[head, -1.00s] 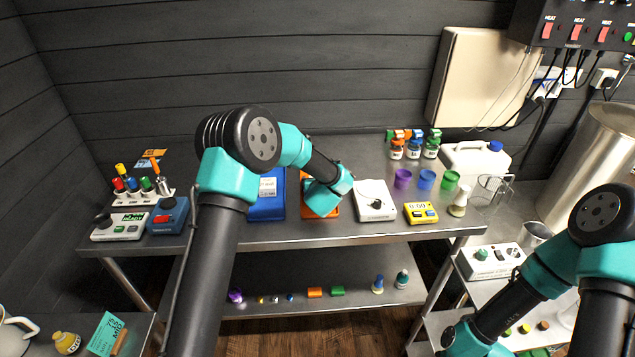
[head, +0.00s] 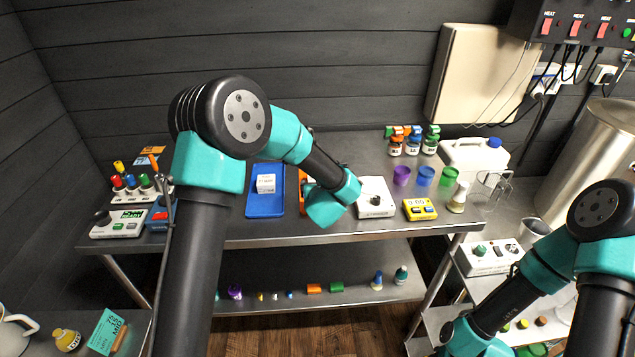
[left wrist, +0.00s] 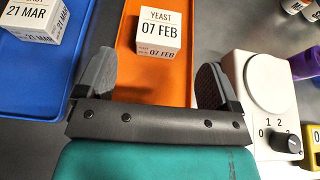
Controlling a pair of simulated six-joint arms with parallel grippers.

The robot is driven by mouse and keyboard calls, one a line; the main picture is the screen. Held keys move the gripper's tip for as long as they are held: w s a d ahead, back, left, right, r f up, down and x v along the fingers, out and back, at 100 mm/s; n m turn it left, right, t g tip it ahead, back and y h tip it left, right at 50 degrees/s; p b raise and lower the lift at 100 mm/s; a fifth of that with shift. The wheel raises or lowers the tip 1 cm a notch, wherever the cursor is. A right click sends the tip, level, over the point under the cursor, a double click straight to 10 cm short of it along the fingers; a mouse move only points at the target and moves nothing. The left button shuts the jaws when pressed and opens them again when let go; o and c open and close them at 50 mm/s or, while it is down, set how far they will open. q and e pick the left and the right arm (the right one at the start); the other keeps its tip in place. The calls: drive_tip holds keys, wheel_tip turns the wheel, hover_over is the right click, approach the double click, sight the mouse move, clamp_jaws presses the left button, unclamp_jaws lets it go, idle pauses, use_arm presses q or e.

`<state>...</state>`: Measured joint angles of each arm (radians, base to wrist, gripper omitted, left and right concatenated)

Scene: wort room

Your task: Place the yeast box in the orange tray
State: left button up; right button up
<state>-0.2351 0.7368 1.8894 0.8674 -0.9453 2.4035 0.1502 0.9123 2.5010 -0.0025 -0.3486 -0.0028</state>
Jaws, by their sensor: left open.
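The white yeast box (left wrist: 158,34) labelled 07 FEB sits upright in the orange tray (left wrist: 150,82) in the left wrist view. My left gripper (left wrist: 157,76) is open and empty on the near side of the box, with its fingers apart and clear of it. In the head view the orange tray (head: 303,178) is mostly covered by my left wrist, and the box in it is hidden. Another white box (left wrist: 36,18), marked 21 MAR, sits in the blue tray (left wrist: 42,78); this box also shows in the head view (head: 265,183). My right gripper's fingers are out of frame.
A white dial device (head: 374,199) stands close right of the orange tray, and a yellow timer (head: 420,209) is beyond it. Purple, blue and green cups (head: 424,177) and a white jug (head: 472,158) stand further right. A lower shelf (head: 260,308) holds small items.

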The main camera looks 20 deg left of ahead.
use_arm(q)
drive_tip(key=shift+v, duration=1.15)
